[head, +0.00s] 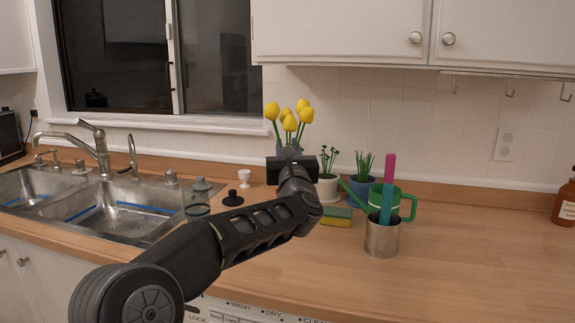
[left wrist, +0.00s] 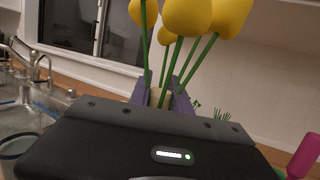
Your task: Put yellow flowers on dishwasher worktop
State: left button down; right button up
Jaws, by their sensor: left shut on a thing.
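The yellow flowers (head: 290,118) are tulip-like blooms on green stems, upright at the back of the wooden worktop (head: 470,240), near the wall. Their blooms also fill the top of the left wrist view (left wrist: 188,16). My left gripper (head: 289,154) is at the base of the stems, shut on the flowers' holder. A pale part (left wrist: 157,97) shows between bluish-purple sides in the left wrist view. The gripper body hides the lower holder, so I cannot tell whether it touches the worktop. My right gripper is not in view.
Right of the gripper stand potted plants (head: 328,188), a green watering can (head: 402,204), a sponge (head: 337,217) and a metal cup (head: 381,238) with a pink-and-teal thing in it. The right worktop is mostly clear.

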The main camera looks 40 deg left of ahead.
pick_arm(q)
notch_tip(320, 180, down, 4)
jog(key=shift+r, duration=0.2)
dwell(0.3)
jog(key=shift+f+b, duration=0.25)
jog(key=shift+b, duration=0.2)
jog(key=c, duration=1.2)
grip_release()
jog(key=shift+r, duration=0.1)
